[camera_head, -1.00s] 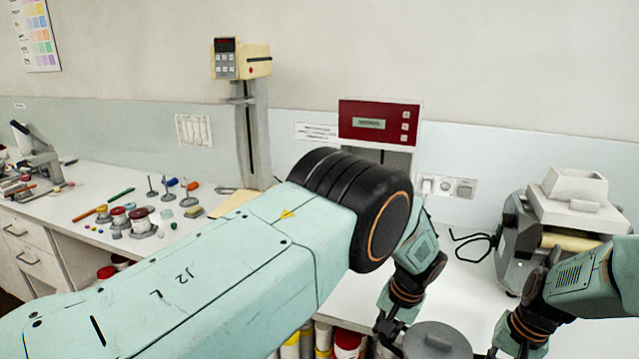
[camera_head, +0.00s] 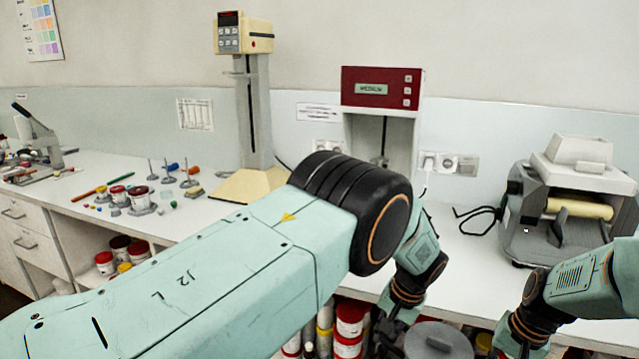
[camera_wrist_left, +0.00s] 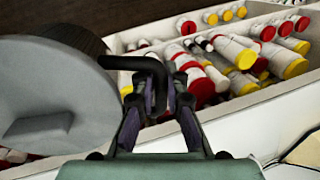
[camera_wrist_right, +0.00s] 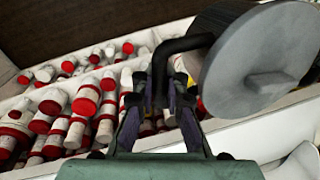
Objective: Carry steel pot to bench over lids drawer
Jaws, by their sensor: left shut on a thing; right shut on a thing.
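The steel pot (camera_head: 438,342) with its grey lid shows at the bottom of the head view, its lower part cut off. My left gripper (camera_head: 388,330) is shut on the pot's black side handle, seen in the left wrist view (camera_wrist_left: 150,95) beside the round lid (camera_wrist_left: 60,90). My right gripper (camera_wrist_right: 160,95) is shut on the opposite black handle, with the lid (camera_wrist_right: 262,60) to its right. The pot hangs between both grippers in front of the bench (camera_head: 465,265). White drawers (camera_head: 25,240) stand at the far left; which is the lids drawer I cannot tell.
A roller machine (camera_head: 575,205) stands on the bench at right. A red-fronted device (camera_head: 382,88) and a beige stand (camera_head: 250,185) are at the back. Small jars and tools (camera_head: 135,195) lie at left. Bottles (camera_wrist_left: 235,50) fill an open compartment below. The middle benchtop is partly clear.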

